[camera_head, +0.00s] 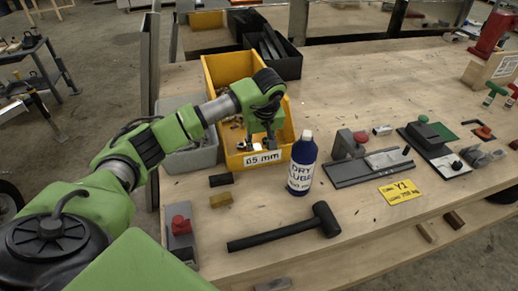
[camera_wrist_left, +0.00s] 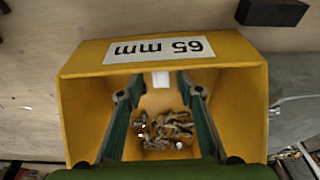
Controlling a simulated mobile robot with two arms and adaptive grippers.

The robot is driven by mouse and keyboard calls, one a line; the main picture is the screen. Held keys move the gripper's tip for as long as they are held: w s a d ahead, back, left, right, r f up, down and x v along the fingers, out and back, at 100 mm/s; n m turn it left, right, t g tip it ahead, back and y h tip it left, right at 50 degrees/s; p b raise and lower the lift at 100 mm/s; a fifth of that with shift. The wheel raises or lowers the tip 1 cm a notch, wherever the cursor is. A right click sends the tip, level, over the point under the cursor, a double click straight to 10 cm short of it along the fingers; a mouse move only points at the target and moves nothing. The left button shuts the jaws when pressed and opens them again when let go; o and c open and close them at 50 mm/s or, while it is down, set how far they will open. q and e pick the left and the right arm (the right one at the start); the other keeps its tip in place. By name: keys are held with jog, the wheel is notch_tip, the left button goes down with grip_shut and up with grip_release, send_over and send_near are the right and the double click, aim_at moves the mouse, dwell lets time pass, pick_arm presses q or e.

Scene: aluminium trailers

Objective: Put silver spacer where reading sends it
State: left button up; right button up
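My left gripper (camera_head: 262,126) is low over the yellow bin (camera_head: 215,72) labelled 65 mm. In the left wrist view its fingers (camera_wrist_left: 160,88) are spread apart, with nothing visibly gripped. A small pale silver block (camera_wrist_left: 161,79) lies between the fingertips in that view, inside the bin at its labelled wall; it may be the silver spacer. Several small metal parts (camera_wrist_left: 168,128) lie deeper in the bin. My right gripper is not in view.
A blue-white dry lube bottle (camera_head: 301,165) stands close right of the bin. A grey bin (camera_head: 188,157) is left of it. A black mallet (camera_head: 290,229), a yellow Y1 card (camera_head: 403,191) and a red-button box (camera_head: 181,238) lie nearer the front. Black bins (camera_head: 275,52) stand behind.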

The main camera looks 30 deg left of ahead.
pick_arm(q)
jog(key=b+v, duration=0.2)
jog(key=v, duration=0.8)
jog(key=shift+d+r, duration=0.1)
